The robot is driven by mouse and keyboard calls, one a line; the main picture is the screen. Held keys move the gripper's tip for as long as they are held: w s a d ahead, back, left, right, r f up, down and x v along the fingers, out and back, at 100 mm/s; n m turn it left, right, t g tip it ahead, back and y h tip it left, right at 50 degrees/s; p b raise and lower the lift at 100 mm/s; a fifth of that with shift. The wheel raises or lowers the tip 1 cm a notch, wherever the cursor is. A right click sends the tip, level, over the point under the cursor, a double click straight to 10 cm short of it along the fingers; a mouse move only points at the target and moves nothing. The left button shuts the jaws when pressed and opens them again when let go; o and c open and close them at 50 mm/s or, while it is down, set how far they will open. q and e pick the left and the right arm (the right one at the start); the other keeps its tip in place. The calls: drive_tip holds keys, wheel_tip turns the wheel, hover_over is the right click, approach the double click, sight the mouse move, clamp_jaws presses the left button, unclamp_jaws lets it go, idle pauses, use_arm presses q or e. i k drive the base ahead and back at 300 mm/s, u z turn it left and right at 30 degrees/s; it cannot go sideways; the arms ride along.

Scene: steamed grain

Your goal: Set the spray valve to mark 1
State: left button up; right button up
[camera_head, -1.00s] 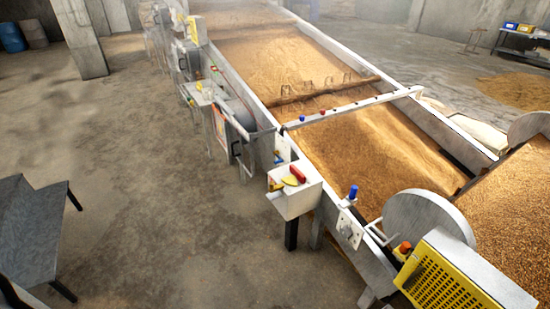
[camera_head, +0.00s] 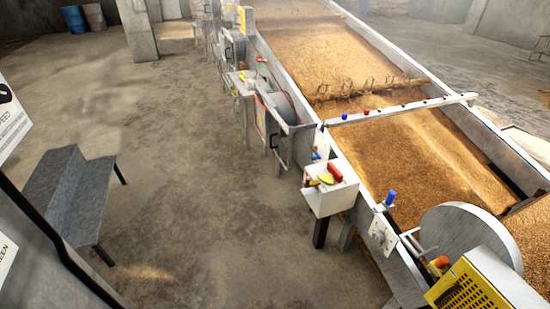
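A long trough of grain has a pale cross bar (camera_head: 400,108) over it, with a small blue knob (camera_head: 345,116) and a small red knob (camera_head: 367,112) near its left end. A larger blue knob (camera_head: 390,198) stands on the trough's near left edge, above a pale plate (camera_head: 382,235). A white box (camera_head: 331,198) on the left side carries a red handle (camera_head: 335,172) and a yellow piece (camera_head: 326,179). I cannot tell which of these is the spray valve, and no mark 1 is readable. Neither of my grippers is in view.
A grey bench (camera_head: 75,195) stands at the left, near dark-framed sign panels (camera_head: 12,125). A yellow perforated guard (camera_head: 468,290) and a round grey disc (camera_head: 462,232) are at the lower right. Open concrete floor (camera_head: 200,190) lies between bench and trough.

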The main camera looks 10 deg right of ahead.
sight(314, 149)
drive_tip(key=u, duration=0.35)
drive_tip(key=i, duration=3.1)
drive_tip(key=u, duration=1.8)
drive_tip(key=i, duration=0.75)
drive_tip(key=z, duration=3.45)
